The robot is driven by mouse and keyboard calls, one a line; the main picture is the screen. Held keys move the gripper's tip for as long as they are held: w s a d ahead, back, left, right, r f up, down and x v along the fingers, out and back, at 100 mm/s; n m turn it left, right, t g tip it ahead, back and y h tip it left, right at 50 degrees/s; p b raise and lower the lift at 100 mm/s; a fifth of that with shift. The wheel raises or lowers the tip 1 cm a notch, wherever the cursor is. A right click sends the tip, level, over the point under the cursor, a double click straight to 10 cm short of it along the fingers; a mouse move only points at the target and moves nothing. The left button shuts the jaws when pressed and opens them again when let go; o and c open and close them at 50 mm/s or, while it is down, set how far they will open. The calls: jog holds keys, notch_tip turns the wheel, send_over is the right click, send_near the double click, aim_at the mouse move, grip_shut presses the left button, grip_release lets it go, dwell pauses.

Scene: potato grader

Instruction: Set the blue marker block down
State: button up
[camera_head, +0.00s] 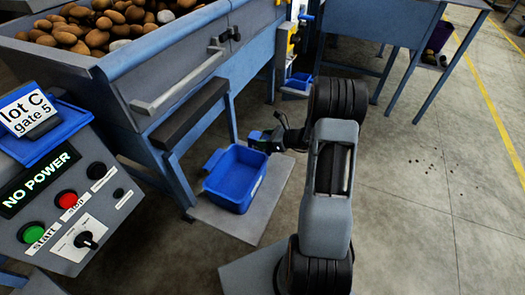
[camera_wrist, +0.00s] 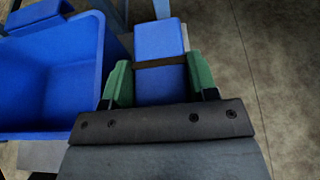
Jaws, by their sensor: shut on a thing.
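The blue marker block (camera_wrist: 160,45) shows in the wrist view, with a dark band across it. My gripper (camera_wrist: 160,82) has its two green fingers on either side of the block and is shut on it. In the head view my gripper (camera_head: 266,140) is beside the upper right rim of an open blue bin (camera_head: 236,178), and most of the block is hard to make out there. The bin also shows in the wrist view (camera_wrist: 50,85), left of the block and apart from it. I cannot tell how high the block is above what lies below.
The bin stands on a grey plate (camera_head: 218,222) on the concrete floor. The grader (camera_head: 190,65), heaped with potatoes, stands behind and left. A control panel (camera_head: 75,200) reading "NO POWER" is at the left. Open floor (camera_head: 420,200) lies to the right, with a few dark specks.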

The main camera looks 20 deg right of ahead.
jog(key=shift+f+b, duration=0.55)
jog(key=shift+f, duration=1.4)
jog(key=shift+f, duration=0.1)
jog(key=shift+f, duration=0.15)
jog(key=o, duration=1.1)
jog(key=shift+c, duration=0.2)
